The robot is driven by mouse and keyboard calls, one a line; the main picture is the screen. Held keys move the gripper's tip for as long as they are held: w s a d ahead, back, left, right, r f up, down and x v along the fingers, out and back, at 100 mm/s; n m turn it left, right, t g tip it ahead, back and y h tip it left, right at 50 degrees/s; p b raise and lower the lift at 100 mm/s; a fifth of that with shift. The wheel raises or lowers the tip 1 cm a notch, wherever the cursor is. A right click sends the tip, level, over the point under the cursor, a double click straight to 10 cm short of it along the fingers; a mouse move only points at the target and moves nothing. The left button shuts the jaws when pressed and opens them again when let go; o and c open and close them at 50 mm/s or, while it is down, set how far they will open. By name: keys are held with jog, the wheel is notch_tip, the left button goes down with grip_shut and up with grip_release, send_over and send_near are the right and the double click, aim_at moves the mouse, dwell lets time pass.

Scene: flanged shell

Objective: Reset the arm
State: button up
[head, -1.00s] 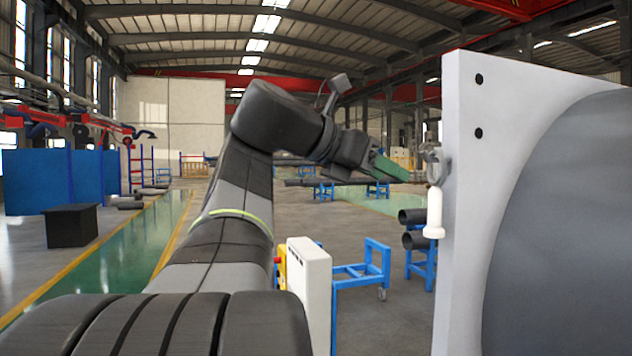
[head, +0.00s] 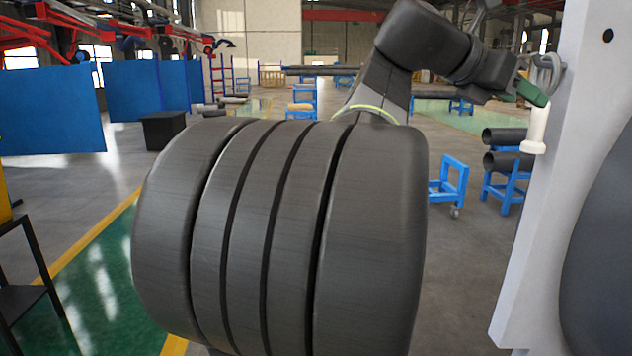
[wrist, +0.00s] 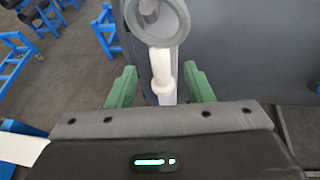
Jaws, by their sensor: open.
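My gripper (head: 532,93) is at the upper right of the head view, its green fingers beside the edge of the pale flange plate (head: 545,200). A grey ring (head: 547,72) with a white, handle-like piece (head: 535,130) hangs at that edge. In the wrist view, the green fingers of my gripper (wrist: 161,88) stand wide apart. The white piece (wrist: 162,70) shows between them, with a visible gap on each side. The grey ring (wrist: 158,15) is beyond it. I cannot tell how deep the white piece sits between the fingers.
The dark shell face (head: 608,245) fills the right edge. Blue stands with dark pipes (head: 503,137) and a wheeled blue frame (head: 450,183) stand behind. A black box (head: 163,130) and blue panels (head: 50,110) are at left. Open floor lies between.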

jog(key=x, duration=0.6)
jog(key=shift+p, duration=0.4)
jog(key=shift+r, duration=0.15)
jog(key=shift+a, duration=0.1)
jog(key=shift+a, duration=0.2)
jog(key=b+v, duration=0.2)
jog(key=v, duration=1.1)
jog(key=p+x, duration=0.2)
jog(key=x, duration=1.2)
jog(key=shift+s, duration=0.1)
jog(key=shift+a+r, duration=0.85)
jog(key=shift+a, duration=0.1)
jog(key=s+a, duration=0.1)
jog(key=a, duration=0.9)
jog(key=shift+r, duration=0.35)
